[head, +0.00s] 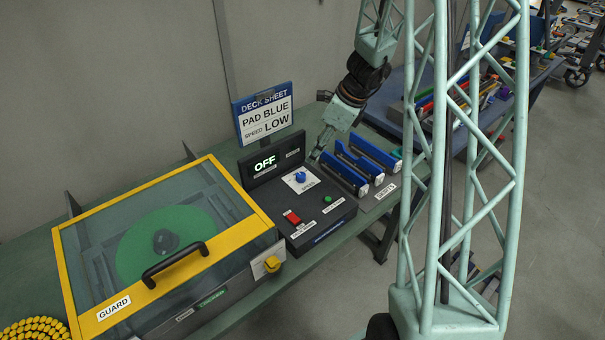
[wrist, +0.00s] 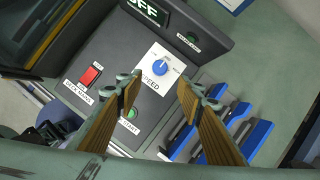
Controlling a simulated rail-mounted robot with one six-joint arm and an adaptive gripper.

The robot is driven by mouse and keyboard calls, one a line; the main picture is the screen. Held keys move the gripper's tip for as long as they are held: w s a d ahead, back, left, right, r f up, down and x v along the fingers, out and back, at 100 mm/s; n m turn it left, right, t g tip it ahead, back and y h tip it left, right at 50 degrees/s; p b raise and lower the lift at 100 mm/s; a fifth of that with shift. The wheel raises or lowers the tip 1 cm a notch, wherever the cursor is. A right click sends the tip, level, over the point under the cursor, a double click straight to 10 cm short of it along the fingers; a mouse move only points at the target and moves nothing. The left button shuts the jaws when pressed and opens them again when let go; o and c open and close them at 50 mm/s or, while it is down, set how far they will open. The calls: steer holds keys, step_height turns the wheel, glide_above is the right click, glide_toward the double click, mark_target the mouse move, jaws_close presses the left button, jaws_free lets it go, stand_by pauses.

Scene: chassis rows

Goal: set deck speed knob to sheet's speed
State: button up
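The deck sheet (head: 264,112) stands behind the control box and reads PAD BLUE, SPEED LOW. The blue speed knob (head: 300,177) sits on a white plate on the box's sloped top; it also shows in the wrist view (wrist: 160,68), where its white pointer mark points roughly toward the top of the plate. The plate's small markings are too blurred to read. The display (head: 264,163) reads OFF. My gripper (head: 317,155) is just above and to the right of the knob. In the wrist view its two fingers (wrist: 158,88) are apart, with nothing between them, and the knob lies beyond their tips.
A red switch (head: 292,217) and a green start button (head: 327,198) share the panel. Blue racks (head: 352,168) stand close on the right.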

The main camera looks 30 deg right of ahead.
mark_target(301, 175)
steer(key=b+x, duration=0.3)
steer(key=x, duration=1)
steer(key=shift+r, duration=0.1)
steer(key=shift+c, duration=0.6)
steer(key=c, duration=0.8)
